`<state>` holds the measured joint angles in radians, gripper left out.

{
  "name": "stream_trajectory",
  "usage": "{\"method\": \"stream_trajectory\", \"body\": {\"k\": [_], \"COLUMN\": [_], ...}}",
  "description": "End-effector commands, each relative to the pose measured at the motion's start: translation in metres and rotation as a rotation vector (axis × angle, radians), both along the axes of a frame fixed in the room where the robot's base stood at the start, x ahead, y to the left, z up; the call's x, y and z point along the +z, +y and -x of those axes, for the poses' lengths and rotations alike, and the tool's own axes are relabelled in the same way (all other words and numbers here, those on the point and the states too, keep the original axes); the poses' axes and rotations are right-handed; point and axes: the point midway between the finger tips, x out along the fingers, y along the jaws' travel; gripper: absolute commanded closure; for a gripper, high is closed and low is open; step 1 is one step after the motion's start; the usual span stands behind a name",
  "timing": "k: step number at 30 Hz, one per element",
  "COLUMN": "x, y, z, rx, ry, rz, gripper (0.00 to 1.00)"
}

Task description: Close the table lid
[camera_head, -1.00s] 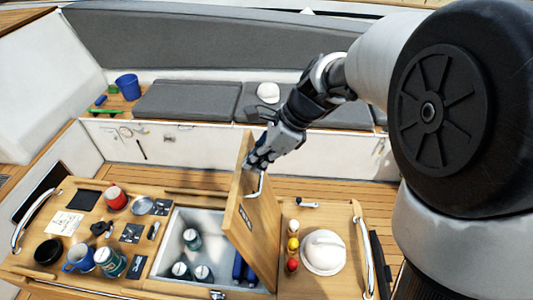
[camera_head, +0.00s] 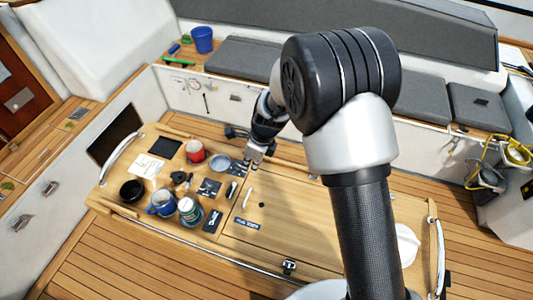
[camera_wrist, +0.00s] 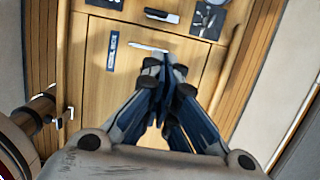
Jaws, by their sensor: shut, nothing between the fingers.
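The table lid (camera_head: 275,215) is a light wood panel lying flat and level with the table top, covering the compartment. Its label (camera_head: 247,223) and white pull (camera_head: 246,199) show near its left edge. In the wrist view the lid (camera_wrist: 110,95) lies flat under the fingers, with the pull (camera_wrist: 148,47) just past their tips. My gripper (camera_head: 253,158) is shut and empty at the far edge of the table, and its fingers (camera_wrist: 164,73) are together in the wrist view. My arm hides the lid's right part. I cannot tell if the fingers touch it.
A red mug (camera_head: 195,151), a blue mug (camera_head: 162,202), a green can (camera_head: 190,211) and a black bowl (camera_head: 132,190) stand on the table's left part. A metal latch (camera_head: 289,266) is at the front edge. Grey bench cushions (camera_head: 245,64) lie behind.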

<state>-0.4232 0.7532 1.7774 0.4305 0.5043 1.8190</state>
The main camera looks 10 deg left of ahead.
Motion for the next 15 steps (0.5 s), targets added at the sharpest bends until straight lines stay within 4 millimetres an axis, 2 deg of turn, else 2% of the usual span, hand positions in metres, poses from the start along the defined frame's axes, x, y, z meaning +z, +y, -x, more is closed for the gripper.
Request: {"method": "stream_trajectory", "body": {"k": [1, 6, 9, 15], "x": [-0.025, -0.076, -0.100, -0.132], "y": [0.010, 0.034, 0.043, 0.054], "z": [-0.001, -0.006, -0.008, -0.010], "rx": [0.002, 0.001, 0.000, 0.000], "ry": [0.002, 0.002, 0.002, 0.001], "rz": [0.002, 0.001, 0.001, 0.000], "gripper": [1.00, 1.00, 1.00, 1.00]}}
